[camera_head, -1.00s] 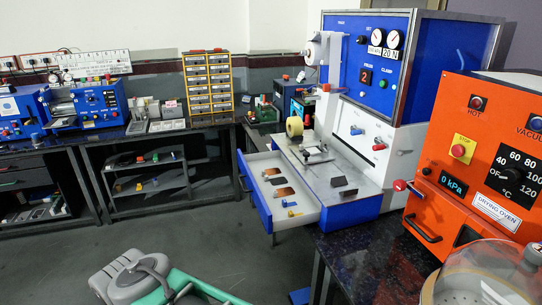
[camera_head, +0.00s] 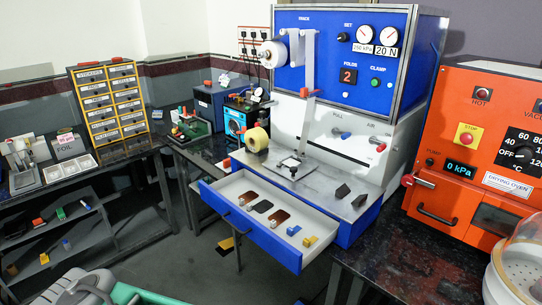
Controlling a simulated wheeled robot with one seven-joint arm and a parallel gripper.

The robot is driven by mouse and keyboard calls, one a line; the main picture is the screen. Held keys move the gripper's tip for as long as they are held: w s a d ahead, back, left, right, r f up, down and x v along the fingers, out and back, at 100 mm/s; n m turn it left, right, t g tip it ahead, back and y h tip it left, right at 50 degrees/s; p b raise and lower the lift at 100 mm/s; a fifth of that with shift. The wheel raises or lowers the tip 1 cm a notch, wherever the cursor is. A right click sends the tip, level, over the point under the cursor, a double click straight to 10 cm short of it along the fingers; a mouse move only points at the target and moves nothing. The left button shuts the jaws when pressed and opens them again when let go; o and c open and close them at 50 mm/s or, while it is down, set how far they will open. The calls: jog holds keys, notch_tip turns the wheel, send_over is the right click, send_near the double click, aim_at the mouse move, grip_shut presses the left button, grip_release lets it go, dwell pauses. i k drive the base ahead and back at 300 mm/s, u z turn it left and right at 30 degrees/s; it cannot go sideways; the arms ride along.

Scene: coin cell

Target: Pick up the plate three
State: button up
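An open white drawer with a blue front (camera_head: 262,240) juts out below the blue stacking machine. Three small flat plates lie in a row in it: a copper-brown plate (camera_head: 248,198) at the left, a dark grey plate (camera_head: 263,206) in the middle, and a dark brown plate (camera_head: 279,216) at the right. I see no readable labels, so I cannot tell which is plate three. My gripper's fingers are not in view.
A small blue-and-white piece (camera_head: 293,230) and a yellow piece (camera_head: 310,240) lie right of the plates in the drawer. A yellow tape roll (camera_head: 257,139) and two dark blocks (camera_head: 342,191) are on the machine's deck. An orange drying oven (camera_head: 460,190) stands right.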

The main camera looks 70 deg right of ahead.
aim_at(292, 161)
jog(key=z, duration=0.45)
jog(key=i, duration=1.95)
jog(key=z, duration=1.65)
jog(key=i, duration=0.9)
jog(key=z, duration=1.35)
jog(key=i, duration=0.3)
jog(key=z, duration=0.2)
